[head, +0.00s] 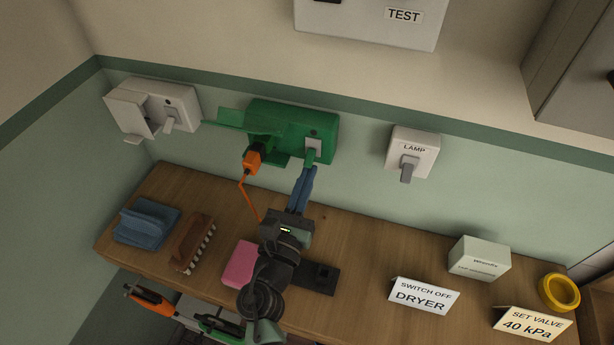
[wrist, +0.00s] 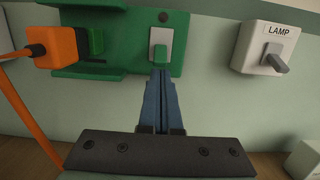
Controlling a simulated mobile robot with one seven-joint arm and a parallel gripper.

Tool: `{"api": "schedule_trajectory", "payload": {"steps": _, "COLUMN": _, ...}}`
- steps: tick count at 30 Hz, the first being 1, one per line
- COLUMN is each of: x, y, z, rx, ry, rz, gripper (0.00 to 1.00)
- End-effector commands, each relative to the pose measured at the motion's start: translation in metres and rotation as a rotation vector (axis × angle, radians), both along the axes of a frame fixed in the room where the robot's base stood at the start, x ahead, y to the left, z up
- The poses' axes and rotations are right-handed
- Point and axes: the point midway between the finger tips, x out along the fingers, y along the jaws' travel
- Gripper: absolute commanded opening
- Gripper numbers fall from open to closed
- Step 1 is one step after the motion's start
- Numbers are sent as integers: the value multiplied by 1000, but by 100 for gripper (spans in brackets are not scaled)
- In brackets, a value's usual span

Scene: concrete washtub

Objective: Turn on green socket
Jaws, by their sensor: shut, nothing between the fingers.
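The green socket (head: 262,116) is a green box on the wall with an open flap at its left. An orange plug (head: 252,161) with an orange cord sits at its lower left. On the right of the box a green switch lever (head: 311,156) points down on a pale plate; the lever also shows in the wrist view (wrist: 161,53). My gripper (head: 310,169) has its blue fingers shut together and empty. In the wrist view the fingertips (wrist: 161,72) are right below the lever; I cannot tell whether they touch it.
A white socket (head: 182,98) is left on the wall and a LAMP switch (head: 414,146) right. Below, the wooden bench (head: 350,235) holds blue cloths (head: 147,222), a brush (head: 192,242), a pink block (head: 240,264), signs (head: 423,295) and a yellow ring (head: 558,292).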

Motion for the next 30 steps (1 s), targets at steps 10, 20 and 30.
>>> {"api": "schedule_trajectory", "payload": {"steps": 10, "x": -2, "y": 1, "z": 3, "rx": 1, "ry": 0, "rz": 0, "gripper": 0}}
{"api": "schedule_trajectory", "payload": {"steps": 20, "x": -2, "y": 1, "z": 8, "rx": 8, "ry": 21, "rz": 0, "gripper": 0}}
{"api": "schedule_trajectory", "payload": {"steps": 30, "x": -2, "y": 1, "z": 8, "rx": 19, "ry": 60, "rz": 0, "gripper": 0}}
